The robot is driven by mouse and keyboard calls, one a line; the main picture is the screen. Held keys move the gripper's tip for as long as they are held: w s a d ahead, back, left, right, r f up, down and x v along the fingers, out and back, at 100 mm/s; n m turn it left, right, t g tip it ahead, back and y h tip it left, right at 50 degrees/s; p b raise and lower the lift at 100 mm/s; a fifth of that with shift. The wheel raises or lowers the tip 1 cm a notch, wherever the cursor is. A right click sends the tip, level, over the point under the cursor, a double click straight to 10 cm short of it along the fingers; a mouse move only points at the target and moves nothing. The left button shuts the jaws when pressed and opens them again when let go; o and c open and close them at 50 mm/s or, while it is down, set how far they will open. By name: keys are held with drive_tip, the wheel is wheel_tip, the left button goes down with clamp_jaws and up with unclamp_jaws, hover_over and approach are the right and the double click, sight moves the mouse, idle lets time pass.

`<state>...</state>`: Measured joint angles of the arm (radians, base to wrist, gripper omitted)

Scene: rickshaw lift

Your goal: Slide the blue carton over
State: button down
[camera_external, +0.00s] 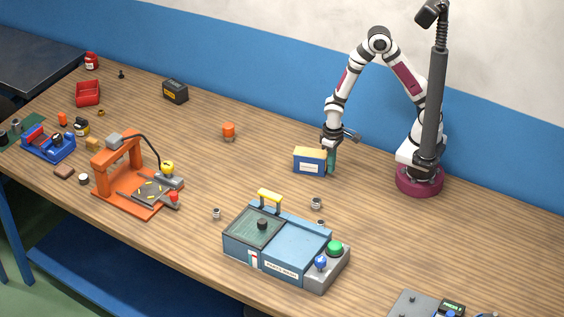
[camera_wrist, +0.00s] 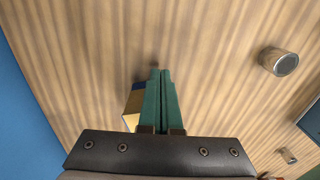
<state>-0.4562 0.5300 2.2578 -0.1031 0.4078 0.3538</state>
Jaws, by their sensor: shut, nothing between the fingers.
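The blue carton (camera_external: 309,163) stands on the wooden table near my arm's base, with a tan top and a white label on its blue front. My gripper (camera_external: 331,168) is down at the carton's right end, very close to it; I cannot tell whether they touch. In the wrist view the green fingers of my gripper (camera_wrist: 160,75) are shut together with nothing between them. A part of the carton (camera_wrist: 132,107) shows just left of the fingers; the rest is hidden behind them and the gripper body.
A blue machine with a green button (camera_external: 280,245) stands at the front. Small metal cylinders lie near it, one (camera_external: 316,203) also showing in the wrist view (camera_wrist: 278,61). An orange part (camera_external: 228,130) stands farther left. The table between it and the carton is clear.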

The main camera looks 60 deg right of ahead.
drive_tip(key=shift+w, duration=0.3)
drive_tip(key=w, duration=2)
drive_tip(key=shift+w, duration=0.2)
